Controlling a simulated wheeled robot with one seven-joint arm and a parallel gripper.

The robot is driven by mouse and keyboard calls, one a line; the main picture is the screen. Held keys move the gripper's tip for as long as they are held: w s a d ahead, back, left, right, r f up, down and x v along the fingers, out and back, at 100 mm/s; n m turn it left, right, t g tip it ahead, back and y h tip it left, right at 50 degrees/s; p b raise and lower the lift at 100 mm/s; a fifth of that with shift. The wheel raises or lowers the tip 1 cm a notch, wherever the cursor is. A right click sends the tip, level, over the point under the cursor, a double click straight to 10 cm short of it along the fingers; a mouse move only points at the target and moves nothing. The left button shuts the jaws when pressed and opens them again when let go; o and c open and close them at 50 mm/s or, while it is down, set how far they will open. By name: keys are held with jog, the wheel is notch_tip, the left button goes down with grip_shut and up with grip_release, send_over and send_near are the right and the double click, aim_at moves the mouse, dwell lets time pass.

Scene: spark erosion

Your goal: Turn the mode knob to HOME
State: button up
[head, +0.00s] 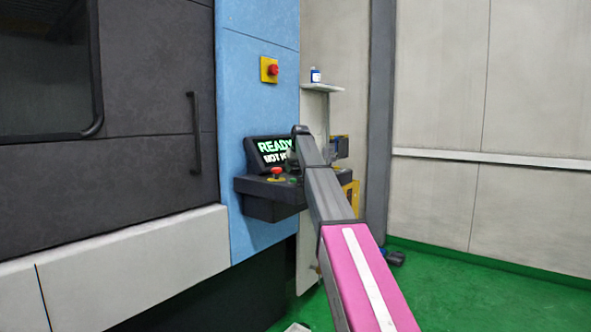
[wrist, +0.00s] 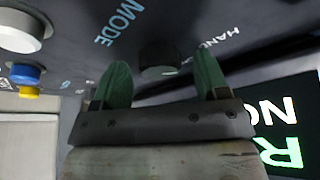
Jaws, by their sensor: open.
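The mode knob (wrist: 160,58) is a dark round knob on the dark panel in the wrist view, beside the printed word MODE. The panel looks turned over in this view. My gripper (wrist: 162,78) is open, its two green fingertips apart on either side of the knob. The knob appears between the tips; I cannot tell whether they touch it. A partly cut label starting HAN is at its right. The knob's pointer is not clear. In the head view, my arm hides the knob and gripper at the control console (head: 270,208).
A lit screen (head: 270,152) reading READY stands behind the console and also shows in the wrist view (wrist: 280,140). A red button (head: 277,172) is on the console. A pale round knob (wrist: 22,32) and a blue button (wrist: 26,75) lie left in the wrist view.

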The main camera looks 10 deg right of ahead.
jog(key=shift+f, duration=0.1)
jog(key=c, duration=0.9)
jog(key=shift+c, duration=0.2)
jog(key=shift+m, duration=0.3)
jog(key=m+h, duration=0.1)
jog(key=m, duration=0.2)
jog(key=shift+a, duration=0.1)
jog(key=m+h, duration=0.1)
jog(key=m, duration=0.1)
jog(key=m+h, duration=0.1)
jog(key=m, duration=0.2)
jog(key=shift+w+g, duration=0.1)
jog(key=shift+g, duration=0.2)
jog(key=o, duration=0.9)
